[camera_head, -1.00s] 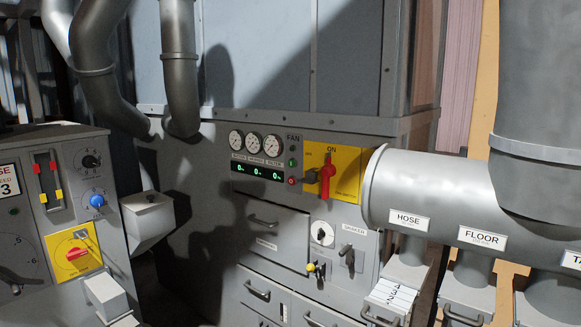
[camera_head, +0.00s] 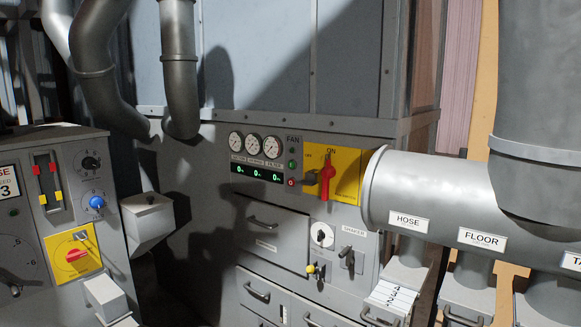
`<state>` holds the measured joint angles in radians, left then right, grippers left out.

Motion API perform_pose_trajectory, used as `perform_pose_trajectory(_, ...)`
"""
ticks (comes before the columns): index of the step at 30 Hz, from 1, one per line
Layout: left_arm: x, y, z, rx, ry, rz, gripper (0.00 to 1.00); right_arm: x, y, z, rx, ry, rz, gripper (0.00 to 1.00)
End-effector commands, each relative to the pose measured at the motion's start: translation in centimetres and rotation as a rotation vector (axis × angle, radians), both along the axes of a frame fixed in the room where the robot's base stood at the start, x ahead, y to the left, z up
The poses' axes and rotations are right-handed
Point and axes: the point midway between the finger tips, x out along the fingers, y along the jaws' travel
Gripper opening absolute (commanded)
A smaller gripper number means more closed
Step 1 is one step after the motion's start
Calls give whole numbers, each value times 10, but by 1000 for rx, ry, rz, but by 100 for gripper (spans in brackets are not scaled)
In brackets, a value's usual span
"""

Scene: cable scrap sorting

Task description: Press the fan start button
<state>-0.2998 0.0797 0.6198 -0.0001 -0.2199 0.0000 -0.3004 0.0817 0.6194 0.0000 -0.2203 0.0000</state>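The fan panel (camera_head: 262,158) is on the grey cabinet front, in the middle of the head view. Under the label FAN, a small green button (camera_head: 293,165) sits above a small red button (camera_head: 291,182). Left of them are three round gauges (camera_head: 253,144) and a dark display (camera_head: 257,173) with green zeros. To the right, a red handle (camera_head: 327,178) on a yellow plate (camera_head: 347,180) stands upright below the word ON. Neither of my grippers is in view, and nothing covers the buttons.
A large horizontal duct (camera_head: 430,185) labelled HOSE and FLOOR juts in at the right, close to the yellow plate. A grey control box (camera_head: 70,205) with knobs stands at the left. Drawers (camera_head: 262,237) and a shaker panel (camera_head: 340,248) lie below. Space before the fan panel looks clear.

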Motion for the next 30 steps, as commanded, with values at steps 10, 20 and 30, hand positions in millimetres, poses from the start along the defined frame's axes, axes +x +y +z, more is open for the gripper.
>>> perform_pose_trajectory(10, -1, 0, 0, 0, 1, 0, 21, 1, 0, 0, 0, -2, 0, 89)
perform_pose_trajectory(20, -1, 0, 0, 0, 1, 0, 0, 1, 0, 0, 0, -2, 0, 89)
perform_pose_trajectory(30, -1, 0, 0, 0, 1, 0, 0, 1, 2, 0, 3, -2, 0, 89)
